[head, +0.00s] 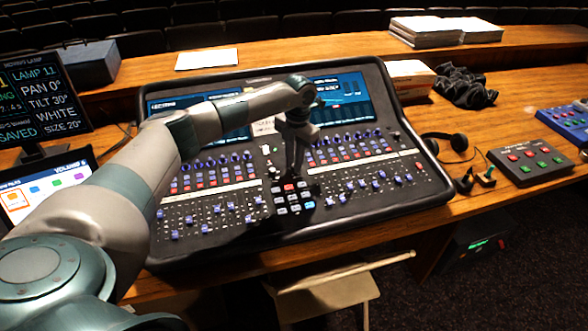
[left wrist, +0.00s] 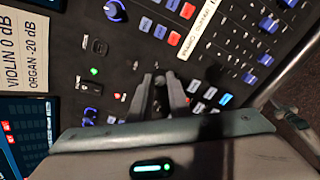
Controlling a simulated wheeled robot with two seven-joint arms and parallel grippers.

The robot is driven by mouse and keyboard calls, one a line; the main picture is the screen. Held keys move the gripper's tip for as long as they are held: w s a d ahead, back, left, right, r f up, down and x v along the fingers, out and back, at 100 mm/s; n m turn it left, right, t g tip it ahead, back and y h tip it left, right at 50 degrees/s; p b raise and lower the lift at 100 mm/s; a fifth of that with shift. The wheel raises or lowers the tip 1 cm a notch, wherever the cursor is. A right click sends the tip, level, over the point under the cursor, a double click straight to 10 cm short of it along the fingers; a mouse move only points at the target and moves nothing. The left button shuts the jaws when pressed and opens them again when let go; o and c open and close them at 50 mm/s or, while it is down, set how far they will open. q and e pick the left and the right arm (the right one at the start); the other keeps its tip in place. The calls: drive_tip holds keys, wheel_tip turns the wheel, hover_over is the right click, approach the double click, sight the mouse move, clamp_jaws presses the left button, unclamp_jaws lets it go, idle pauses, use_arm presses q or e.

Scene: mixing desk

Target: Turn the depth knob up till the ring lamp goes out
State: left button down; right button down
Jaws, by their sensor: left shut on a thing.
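My left gripper (head: 291,172) reaches down to the middle of the mixing desk (head: 255,222), between its two banks of knobs and faders. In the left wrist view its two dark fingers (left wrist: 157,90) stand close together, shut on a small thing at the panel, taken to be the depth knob. The knob itself is hidden by the fingers, and I cannot read its label or pointer. I cannot make out which light is the ring lamp. My right gripper is not in view.
Headphones (head: 447,142) and a button box (head: 530,160) sit right of the desk. A monitor (head: 45,95) stands at the left.

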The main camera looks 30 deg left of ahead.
use_arm(q)
drive_tip(key=m+b, duration=0.3)
drive_tip(key=shift+w+f+m, duration=0.1)
drive_tip(key=shift+m, duration=0.2)
drive_tip(key=shift+m+y+b, duration=0.3)
drive_tip(key=shift+m+b, duration=0.5)
drive_tip(key=shift+m, duration=0.4)
drive_tip(key=shift+r, duration=0.2)
drive_tip(key=c, duration=1.7)
unclamp_jaws()
drive_tip(key=shift+o, duration=0.2)
